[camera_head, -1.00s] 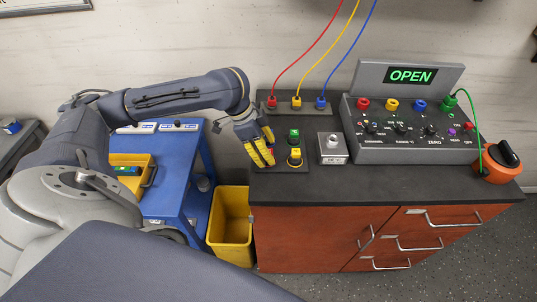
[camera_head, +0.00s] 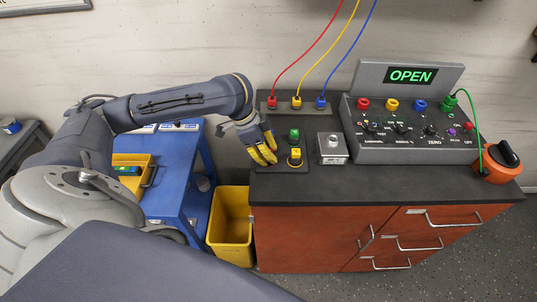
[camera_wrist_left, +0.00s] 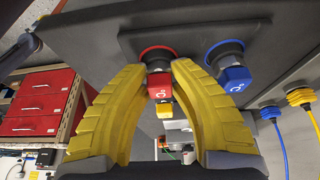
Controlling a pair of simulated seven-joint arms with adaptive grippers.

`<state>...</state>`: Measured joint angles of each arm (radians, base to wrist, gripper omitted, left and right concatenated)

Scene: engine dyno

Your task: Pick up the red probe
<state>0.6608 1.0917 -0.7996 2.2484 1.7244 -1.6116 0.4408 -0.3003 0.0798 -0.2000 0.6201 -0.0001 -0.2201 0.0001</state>
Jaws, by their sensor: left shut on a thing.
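The red probe (camera_wrist_left: 159,84) is a small block with a white mark, seated at a red-ringed socket in a dark plate (camera_wrist_left: 140,38) in the left wrist view. My left gripper (camera_head: 266,156) is over the left side of the bench plate. Its yellow fingers (camera_wrist_left: 164,66) are shut on the red probe, one on each side. In the head view the fingers hide the red probe. A blue probe (camera_wrist_left: 235,77) sits beside it. A green probe (camera_head: 294,135) and a yellow probe (camera_head: 295,154) stand just right of the fingers.
A plate behind carries red (camera_head: 272,102), yellow (camera_head: 296,102) and blue (camera_head: 320,102) cable plugs. A small grey box (camera_head: 332,148) and a meter console (camera_head: 405,135) reading OPEN stand to the right. An orange switch (camera_head: 500,165) is at the far right. The bench front (camera_head: 380,187) is clear.

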